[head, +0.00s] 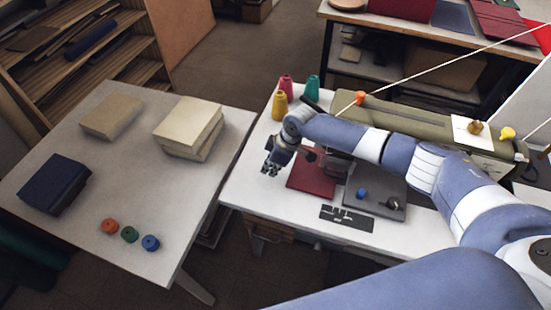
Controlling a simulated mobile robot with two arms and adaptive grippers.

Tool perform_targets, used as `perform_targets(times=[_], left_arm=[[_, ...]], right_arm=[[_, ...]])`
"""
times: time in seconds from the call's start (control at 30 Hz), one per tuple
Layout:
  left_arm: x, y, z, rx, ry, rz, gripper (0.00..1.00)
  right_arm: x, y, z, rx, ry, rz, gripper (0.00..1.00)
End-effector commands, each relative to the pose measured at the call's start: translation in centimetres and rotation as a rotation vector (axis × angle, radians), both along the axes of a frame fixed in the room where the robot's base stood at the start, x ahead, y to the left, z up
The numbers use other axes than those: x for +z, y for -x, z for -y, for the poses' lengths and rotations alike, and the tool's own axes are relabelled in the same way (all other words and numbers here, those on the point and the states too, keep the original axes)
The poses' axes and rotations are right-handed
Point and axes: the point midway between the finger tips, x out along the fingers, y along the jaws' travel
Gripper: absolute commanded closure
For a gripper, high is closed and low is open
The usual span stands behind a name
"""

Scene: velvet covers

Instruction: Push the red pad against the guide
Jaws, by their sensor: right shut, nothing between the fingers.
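The red pad (311,184) lies flat on the white sewing table, partly hidden behind my right arm and the sewing machine's head. My right gripper (270,169) is shut and empty, pointing down just left of the pad. I cannot tell whether its fingers touch the pad's left edge. A grey plate (372,200) lies right of the pad, with a blue knob-like piece on it. A dark slotted strip (346,218) lies in front of them. I cannot tell for sure which part is the guide. My left gripper is not in view.
An olive sewing machine (420,125) stands behind the pad, with thread cones (279,106) at its left. A separate table at left holds cream blocks (188,127), a dark blue block (55,184) and small spools (129,234). A gap separates the tables.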

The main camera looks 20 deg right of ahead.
Motion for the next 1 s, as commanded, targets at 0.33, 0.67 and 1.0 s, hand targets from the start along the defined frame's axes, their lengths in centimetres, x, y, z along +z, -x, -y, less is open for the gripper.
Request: perform_targets(times=[0.33, 0.67, 1.0], left_arm=[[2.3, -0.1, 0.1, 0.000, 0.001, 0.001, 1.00], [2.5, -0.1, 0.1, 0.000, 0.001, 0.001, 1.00], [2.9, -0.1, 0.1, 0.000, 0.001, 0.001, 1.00]], right_arm=[[-1.2, 1.3, 2.4, 0.001, 0.001, 0.001, 1.00], [-1.4, 1.7, 3.0, 0.001, 0.000, 0.002, 1.00], [-1.4, 2.5, 4.3, -0.002, 0.001, -0.002, 1.00]])
